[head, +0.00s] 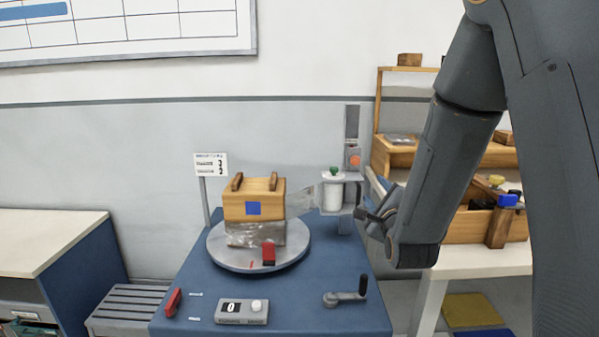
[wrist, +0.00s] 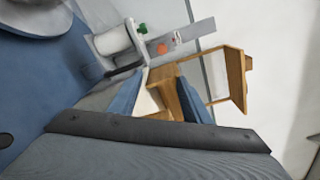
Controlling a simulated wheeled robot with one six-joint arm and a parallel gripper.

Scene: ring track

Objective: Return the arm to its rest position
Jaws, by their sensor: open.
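My arm (head: 450,150) reaches down from the upper right in the head view, bent at the elbow. My gripper (head: 376,207) is beside the film dispenser, just right of its white roll (head: 333,195); I cannot tell if they touch. In the wrist view my gripper (wrist: 158,88) shows two blue-grey fingers spread apart, with nothing between them. A wooden box (head: 254,203) with a blue square sits on the grey turntable (head: 222,258). Clear film wraps its lower part and stretches toward the roll.
The blue station (head: 195,285) carries a counter reading 0 (head: 242,311), a hand crank (head: 345,297) and red pieces (head: 173,302). A wooden shelf and crate (head: 470,226) stand on a white table at right. A bench (head: 45,238) is at left.

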